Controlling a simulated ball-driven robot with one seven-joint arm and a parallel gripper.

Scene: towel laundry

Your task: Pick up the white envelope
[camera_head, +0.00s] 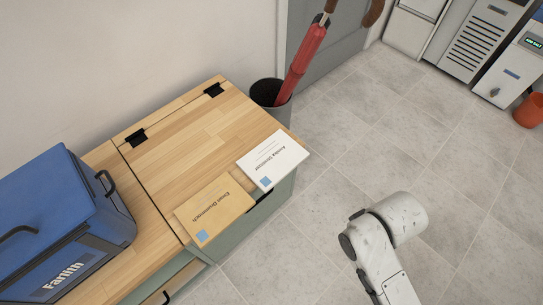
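The white envelope (273,161) lies flat on the wooden top of a cabinet, near its front right corner. It has dark printed writing and a small blue square at its lower left. A tan envelope (214,210) lies beside it to the left, also with writing and a blue square. My arm shows at the lower right over the floor, apart from the cabinet. My gripper itself is not in view.
The cabinet's wooden top (177,146) has two black hinges. A blue box (62,225) stands on its left part. Behind is a dark bin (271,97) with a red umbrella (303,61). Machines (474,38) and an orange pot (530,111) stand upper right. Grey floor (400,135) lies clear between.

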